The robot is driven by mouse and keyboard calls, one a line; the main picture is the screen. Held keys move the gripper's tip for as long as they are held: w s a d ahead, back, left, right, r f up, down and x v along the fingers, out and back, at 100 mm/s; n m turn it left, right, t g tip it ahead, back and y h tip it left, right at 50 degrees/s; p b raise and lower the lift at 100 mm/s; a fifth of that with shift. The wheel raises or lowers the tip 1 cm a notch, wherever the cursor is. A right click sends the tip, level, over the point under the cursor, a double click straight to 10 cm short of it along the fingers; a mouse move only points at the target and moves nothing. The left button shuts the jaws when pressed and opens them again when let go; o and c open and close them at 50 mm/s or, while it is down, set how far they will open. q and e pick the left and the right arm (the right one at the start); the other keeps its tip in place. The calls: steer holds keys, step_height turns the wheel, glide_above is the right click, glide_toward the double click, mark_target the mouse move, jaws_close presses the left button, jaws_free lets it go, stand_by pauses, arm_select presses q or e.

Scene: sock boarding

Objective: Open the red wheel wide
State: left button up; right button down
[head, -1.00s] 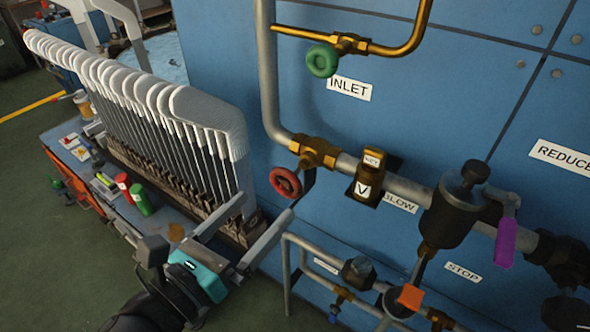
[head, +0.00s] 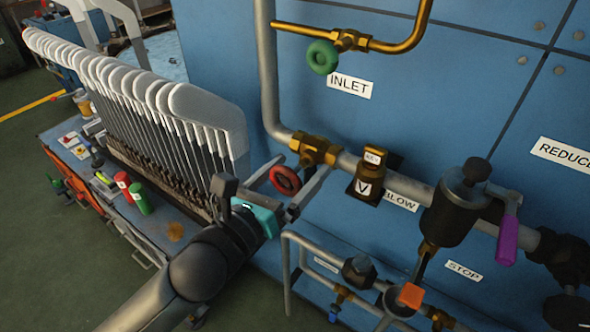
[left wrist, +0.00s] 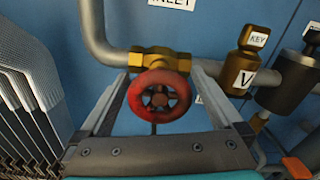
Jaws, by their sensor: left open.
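The red wheel (head: 285,180) is a small round handwheel on a brass valve (head: 316,149) in the grey pipe on the blue wall. In the left wrist view the wheel (left wrist: 159,96) faces the camera, centred between my two fingers. My left gripper (head: 296,170) is open, with one finger on each side of the wheel. A gap shows on both sides in the left wrist view (left wrist: 157,100), though I cannot tell whether the fingertips touch the valve body behind. My right gripper is not in view.
A green wheel (head: 322,57) sits above by the INLET label (head: 349,87). A brass key valve (head: 370,176) and a dark regulator with a purple handle (head: 509,238) stand to the right. A row of white socks on boards (head: 150,95) is close on the left. Thin pipes run below.

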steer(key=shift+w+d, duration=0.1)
arm_select(q)
steer(key=c, duration=1.3)
steer(key=shift+r+n+p, duration=0.15)
steer(key=shift+n+p, duration=0.55)
steer(key=shift+p, duration=0.1)
steer(key=n+p, duration=0.3)
steer(key=shift+n, duration=0.5)
steer(key=shift+n+p, duration=0.5)
steer(key=shift+n, duration=0.1)
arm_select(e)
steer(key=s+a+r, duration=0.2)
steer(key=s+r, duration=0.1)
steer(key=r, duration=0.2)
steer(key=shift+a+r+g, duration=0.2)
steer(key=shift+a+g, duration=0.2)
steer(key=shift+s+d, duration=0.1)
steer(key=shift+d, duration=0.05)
